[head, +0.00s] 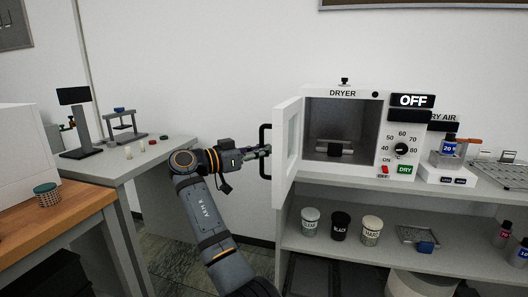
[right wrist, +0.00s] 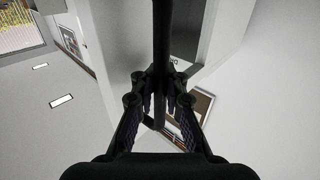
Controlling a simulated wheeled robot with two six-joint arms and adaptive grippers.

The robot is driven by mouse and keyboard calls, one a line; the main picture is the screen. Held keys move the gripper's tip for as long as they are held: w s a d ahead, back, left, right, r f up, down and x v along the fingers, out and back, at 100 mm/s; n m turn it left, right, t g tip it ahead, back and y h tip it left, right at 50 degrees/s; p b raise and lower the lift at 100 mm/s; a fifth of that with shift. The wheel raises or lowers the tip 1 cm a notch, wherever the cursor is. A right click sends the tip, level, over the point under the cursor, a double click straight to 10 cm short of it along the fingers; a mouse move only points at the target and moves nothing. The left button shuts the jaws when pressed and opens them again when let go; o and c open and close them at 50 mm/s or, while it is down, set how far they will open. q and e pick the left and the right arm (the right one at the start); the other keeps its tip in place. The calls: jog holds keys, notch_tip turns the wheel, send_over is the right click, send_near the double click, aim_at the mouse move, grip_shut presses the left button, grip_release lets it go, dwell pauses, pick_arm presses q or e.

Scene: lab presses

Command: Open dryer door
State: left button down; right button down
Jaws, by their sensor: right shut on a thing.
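The white dryer (head: 343,94) stands on the grey bench in the head view, and its display reads OFF. Its door (head: 288,139) is swung open on the left side, with a window in it. The dark chamber (head: 340,127) shows a small metal holder inside. My right gripper (head: 266,151) is shut on the black door handle (head: 262,138). In the right wrist view the handle (right wrist: 161,40) runs between the two fingers (right wrist: 160,95). My left gripper is in neither view.
Several jars, such as a black one (head: 340,226), stand on the lower shelf. A small bottle (head: 449,147) and a metal rack (head: 505,172) are right of the dryer. A side table (head: 110,166) with a press stands at left. The floor between the benches is free.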

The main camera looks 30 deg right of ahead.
jog(key=shift+a+f, duration=0.1)
jog(key=shift+f, duration=0.15)
jog(key=c, duration=1.8)
grip_release()
jog(key=o, duration=0.4)
jog(key=shift+a+r, duration=0.2)
jog(key=shift+a, duration=0.15)
jog(key=shift+d, duration=0.2)
jog(key=a, duration=1.2)
jog(key=shift+w, duration=0.2)
